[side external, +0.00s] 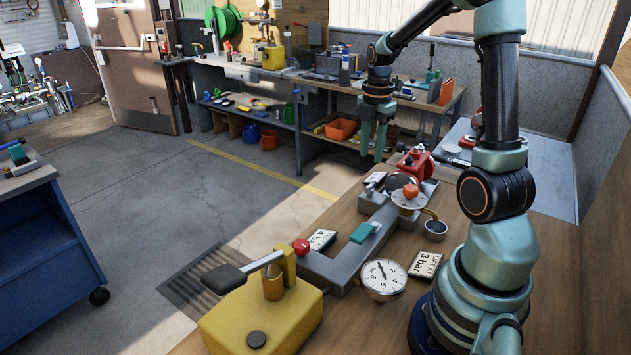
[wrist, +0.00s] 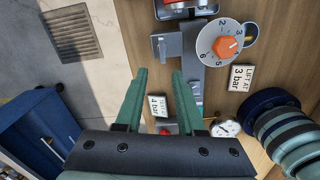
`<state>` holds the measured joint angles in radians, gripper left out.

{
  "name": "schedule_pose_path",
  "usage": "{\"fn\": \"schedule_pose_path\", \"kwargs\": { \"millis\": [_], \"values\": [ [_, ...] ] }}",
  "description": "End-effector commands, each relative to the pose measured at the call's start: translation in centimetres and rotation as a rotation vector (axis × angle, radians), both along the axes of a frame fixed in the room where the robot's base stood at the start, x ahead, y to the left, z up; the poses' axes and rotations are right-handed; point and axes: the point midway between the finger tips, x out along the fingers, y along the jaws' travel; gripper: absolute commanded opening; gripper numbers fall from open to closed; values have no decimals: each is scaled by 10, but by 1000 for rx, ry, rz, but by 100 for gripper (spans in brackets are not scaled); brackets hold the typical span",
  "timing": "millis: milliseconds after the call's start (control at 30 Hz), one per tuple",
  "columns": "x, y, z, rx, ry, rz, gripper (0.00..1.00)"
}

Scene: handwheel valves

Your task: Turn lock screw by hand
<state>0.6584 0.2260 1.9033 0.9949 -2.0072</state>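A grey pipe fitting (side external: 345,262) on the wooden bench carries a white numbered dial (side external: 408,203) with an orange knob (side external: 410,190). In the wrist view the dial (wrist: 209,58) and its six-sided orange knob (wrist: 225,47) lie right of my fingers. I cannot tell for sure which part is the lock screw. A red knob (side external: 301,246) and a teal handle (side external: 364,232) also sit on the fitting. My gripper (side external: 371,152) hangs fingers down in the air, apart from the dial. In the wrist view my gripper (wrist: 160,72) is open, with nothing between its fingers.
A round gauge (side external: 382,279) stands by a "LIFT AT 3 bar" card (side external: 427,265). A "4 bar" card (side external: 321,240) lies beyond the fitting. A yellow pump (side external: 262,318) with a lever is at the front. A red block (side external: 415,162) stands behind the dial.

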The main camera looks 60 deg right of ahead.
Motion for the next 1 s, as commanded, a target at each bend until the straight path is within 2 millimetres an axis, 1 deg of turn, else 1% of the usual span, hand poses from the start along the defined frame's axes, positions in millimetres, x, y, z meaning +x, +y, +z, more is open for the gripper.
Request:
{"fn": "schedule_pose_path", "kwargs": {
  "millis": [33, 100, 267, 367, 900, 967, 1000],
  "values": [
    [-2, -6, -4, 6, 8, 22, 38],
    [-3, -9, -7, 9, 14, 46, 38],
    [-4, -10, -14, 12, 16, 59, 38],
    [-4, -9, -22, 13, 17, 58, 38],
    [-4, -9, -80, 12, 17, 57, 38],
    [-4, -8, -87, 13, 17, 57, 38],
    [-4, -9, -86, 11, 14, 57, 38]
  ]
}}
